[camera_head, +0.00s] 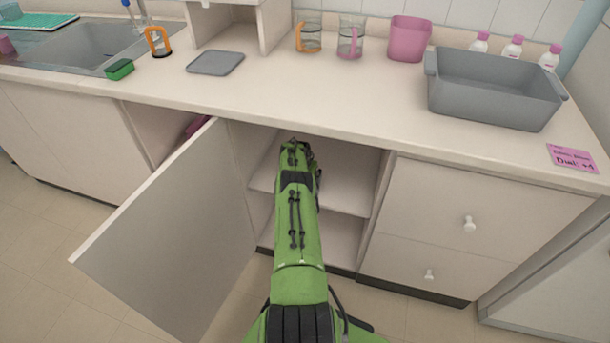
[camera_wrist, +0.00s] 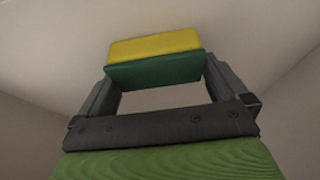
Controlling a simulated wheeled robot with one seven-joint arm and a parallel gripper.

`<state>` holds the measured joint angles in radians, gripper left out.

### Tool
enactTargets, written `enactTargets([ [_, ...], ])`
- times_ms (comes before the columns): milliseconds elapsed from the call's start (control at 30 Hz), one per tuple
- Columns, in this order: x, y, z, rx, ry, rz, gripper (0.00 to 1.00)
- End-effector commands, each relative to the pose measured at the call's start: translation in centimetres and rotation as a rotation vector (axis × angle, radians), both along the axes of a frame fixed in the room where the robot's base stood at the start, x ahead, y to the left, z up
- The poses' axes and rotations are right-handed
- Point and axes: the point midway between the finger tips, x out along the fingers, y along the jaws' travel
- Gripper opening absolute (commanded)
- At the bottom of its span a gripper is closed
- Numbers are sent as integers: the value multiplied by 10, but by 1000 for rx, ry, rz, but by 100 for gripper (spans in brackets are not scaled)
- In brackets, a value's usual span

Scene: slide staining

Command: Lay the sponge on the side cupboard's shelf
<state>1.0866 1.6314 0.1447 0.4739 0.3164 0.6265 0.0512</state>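The sponge (camera_wrist: 155,58), yellow with a dark green layer, is between the two fingers of my gripper (camera_wrist: 156,72) in the wrist view. The fingers press on its two ends. In the head view my gripper (camera_head: 297,150) is inside the open side cupboard, above its shelf (camera_head: 347,198), and my arm hides the sponge there. A pale surface lies beyond the sponge in the wrist view. I cannot tell whether the sponge touches the shelf. The cupboard door (camera_head: 165,235) stands open to the left.
Another green sponge-like block (camera_head: 119,69) lies on the counter (camera_head: 270,105) by the sink (camera_head: 85,50). A grey basin (camera_head: 493,90), a pink container (camera_head: 409,39) and glass mugs stand on the counter. Drawers (camera_head: 470,220) are right of the cupboard. The shelf's right part looks clear.

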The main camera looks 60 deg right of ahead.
Motion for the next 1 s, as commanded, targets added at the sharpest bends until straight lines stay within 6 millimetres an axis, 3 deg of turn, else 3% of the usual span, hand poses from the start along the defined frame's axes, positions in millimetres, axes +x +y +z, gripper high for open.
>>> enactTargets([
  [467, -2, 12, 40, 2, 1, 0, 100],
  [1000, -11, 69, 38, 4, 3, 0, 100],
])
